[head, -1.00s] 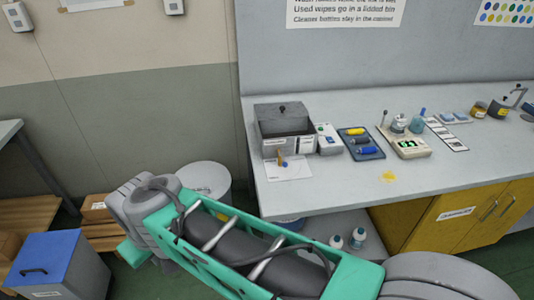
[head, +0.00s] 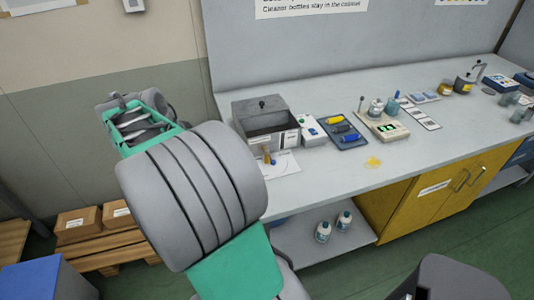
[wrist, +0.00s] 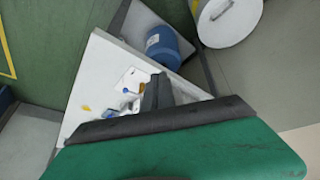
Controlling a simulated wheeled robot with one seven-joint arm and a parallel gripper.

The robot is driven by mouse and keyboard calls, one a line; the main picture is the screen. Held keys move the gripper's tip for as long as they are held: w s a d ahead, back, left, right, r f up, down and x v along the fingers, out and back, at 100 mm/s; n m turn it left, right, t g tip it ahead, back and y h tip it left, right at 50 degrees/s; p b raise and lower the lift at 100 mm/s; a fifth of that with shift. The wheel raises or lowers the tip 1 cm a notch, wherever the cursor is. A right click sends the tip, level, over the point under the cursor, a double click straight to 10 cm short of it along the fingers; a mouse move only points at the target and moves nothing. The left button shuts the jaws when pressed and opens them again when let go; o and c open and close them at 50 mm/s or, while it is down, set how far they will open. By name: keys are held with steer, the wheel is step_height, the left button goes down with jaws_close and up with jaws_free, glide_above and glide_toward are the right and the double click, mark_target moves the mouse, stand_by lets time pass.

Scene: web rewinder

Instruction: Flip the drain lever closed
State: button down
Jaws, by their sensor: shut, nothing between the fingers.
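The grey tank box (head: 282,139) stands at the left end of the bench, its lid raised behind it. A small orange-yellow lever-like part (head: 266,157) shows low at its front, above a white sheet; I take it for the drain lever. It is too small to tell its exact position. My gripper (wrist: 155,88) is shut and empty in the wrist view, apart from the bench top, which shows beyond its fingers. The fingers and palm hide part of the bench there. I cannot make out the fingertips in the head view.
A blue container (wrist: 168,47) and a white lidded bin (wrist: 230,18) stand near the bench corner. Bottles (head: 323,232) sit on the lower shelf.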

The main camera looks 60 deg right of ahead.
mark_target(274, 161)
steer(key=s+d+m+g, duration=0.3)
steer(key=s+d+m, duration=0.5)
steer(key=d, duration=0.3)
steer(key=shift+s+d+r+g, duration=0.15)
steer(key=shift+s+d+g, duration=0.15)
steer(key=shift+d, duration=0.1)
steer(key=x, duration=0.4)
steer(key=p+x, duration=0.1)
steer(key=x, duration=0.4)
steer(key=p+x, duration=0.1)
steer(key=x, duration=0.4)
steer(key=shift+w+d+r, duration=0.1)
steer(key=shift+d, duration=0.15)
steer(key=shift+h, duration=0.3)
steer(key=shift+d, duration=0.1)
